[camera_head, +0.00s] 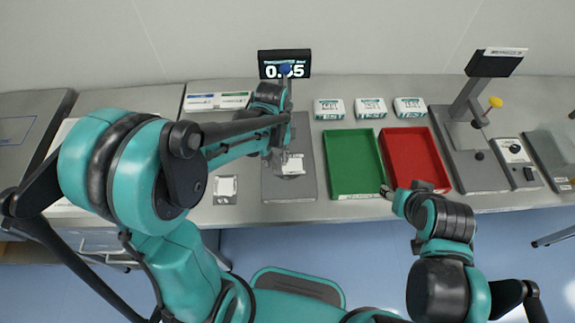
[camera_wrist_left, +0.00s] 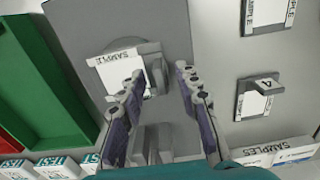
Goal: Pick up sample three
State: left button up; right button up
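A white card labelled SAMPLE with a grey raised block (camera_wrist_left: 117,71) lies on the grey plate of the test stand; its number cannot be read. It also shows in the head view (camera_head: 293,165). My left gripper (camera_wrist_left: 160,80) is open above it. Its two fingers stand apart, one over the card's edge, the other beyond the block, with nothing held between them. In the head view the left gripper (camera_head: 277,157) partly hides the stand. My right gripper (camera_head: 387,191) is near the bench's front edge by the red tray; its fingers are too small to judge.
A green tray (camera_head: 354,163) and a red tray (camera_head: 413,160) lie right of the stand. Another sample marked 4 (camera_wrist_left: 254,99) lies on the bench on the stand's other side. Several white boxes (camera_head: 328,109) stand behind the trays. A display (camera_head: 284,64) is at the back.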

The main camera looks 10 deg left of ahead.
pick_arm(q)
jog(key=shift+f, duration=0.25)
jog(key=shift+s, duration=0.1)
grip_shut()
jog(key=shift+r, duration=0.15)
